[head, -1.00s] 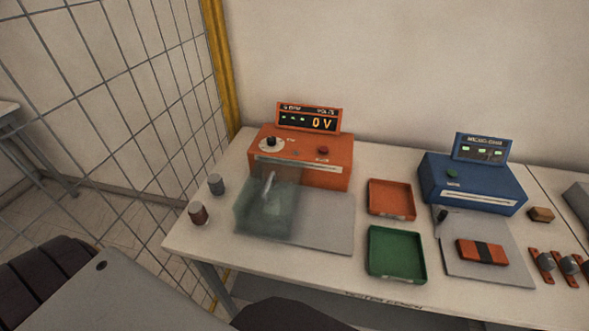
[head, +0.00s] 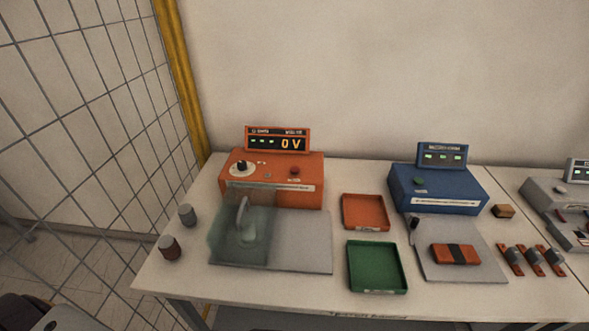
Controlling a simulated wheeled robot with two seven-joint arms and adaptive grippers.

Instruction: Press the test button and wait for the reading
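An orange tester (head: 306,197) stands at the back left of the table, with a red button (head: 295,170), a dial (head: 241,168) and a tilted display (head: 277,141) reading 0 V. A clear greenish cover (head: 228,240) stands in front of it over a grey plate (head: 300,245); a pale piece shows through it. A blue meter (head: 435,190) stands to the right, with a green button (head: 418,181) and a display (head: 442,155) showing small green marks. An orange block with a black band (head: 455,254) lies on the grey plate before it.
An orange tray (head: 364,212) and a green tray (head: 377,267) lie between the devices, looking empty. Two small cylinders (head: 187,215) stand at the table's left edge. Several banded parts (head: 532,261) lie at right. A wire mesh fence (head: 90,130) borders the left side.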

